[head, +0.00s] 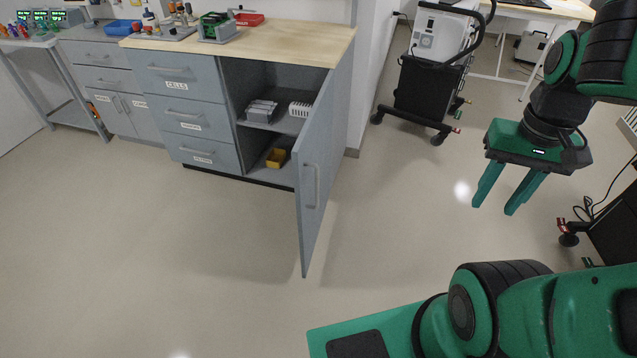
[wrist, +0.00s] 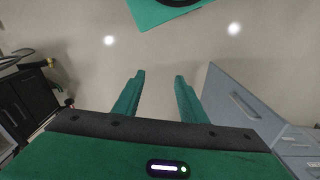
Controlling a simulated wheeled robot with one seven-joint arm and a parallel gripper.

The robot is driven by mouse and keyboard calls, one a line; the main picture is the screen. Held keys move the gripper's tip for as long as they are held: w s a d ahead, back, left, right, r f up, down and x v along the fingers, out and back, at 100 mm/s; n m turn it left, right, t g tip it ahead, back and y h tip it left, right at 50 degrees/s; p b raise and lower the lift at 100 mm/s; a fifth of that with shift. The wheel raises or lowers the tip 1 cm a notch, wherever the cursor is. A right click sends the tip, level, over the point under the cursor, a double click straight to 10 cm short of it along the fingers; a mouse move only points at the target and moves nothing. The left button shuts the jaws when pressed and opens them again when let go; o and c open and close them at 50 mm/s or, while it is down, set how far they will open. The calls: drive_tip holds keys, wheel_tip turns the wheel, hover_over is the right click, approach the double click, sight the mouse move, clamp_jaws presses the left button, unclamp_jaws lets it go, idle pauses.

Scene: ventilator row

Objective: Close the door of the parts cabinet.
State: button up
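The parts cabinet (head: 230,110) is grey with a wooden top, and its right compartment stands open. In the wrist view the door (wrist: 240,100) is at the right. My gripper (head: 490,200) is open and empty, pointing down, to the right of the door and apart from it. Its two green fingers also show in the wrist view (wrist: 158,78).
Inside the cabinet are grey parts (head: 261,110) on a shelf and a yellow bin (head: 276,158) below. A black and white wheeled machine (head: 428,90) stands behind, right of a wall. A dark cart (head: 610,225) is at the right edge. The floor left of the door is clear.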

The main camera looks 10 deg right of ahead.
drive_tip(key=shift+n+t+h, duration=0.3)
drive_tip(key=shift+t+h, duration=0.1)
drive_tip(key=w, duration=0.2)
drive_tip(key=w+f, duration=0.1)
drive_tip(key=w, duration=0.1)
drive_tip(key=w+f, duration=0.1)
drive_tip(key=w, duration=0.2)
drive_tip(key=shift+a+f, duration=0.2)
drive_tip(key=shift+a, duration=0.05)
clamp_jaws()
drive_tip(key=n+t+y, duration=0.2)
drive_tip(key=t+y, duration=0.2)
drive_tip(key=t, duration=0.2)
approach(305, 179)
drive_tip(key=shift+x, duration=2)
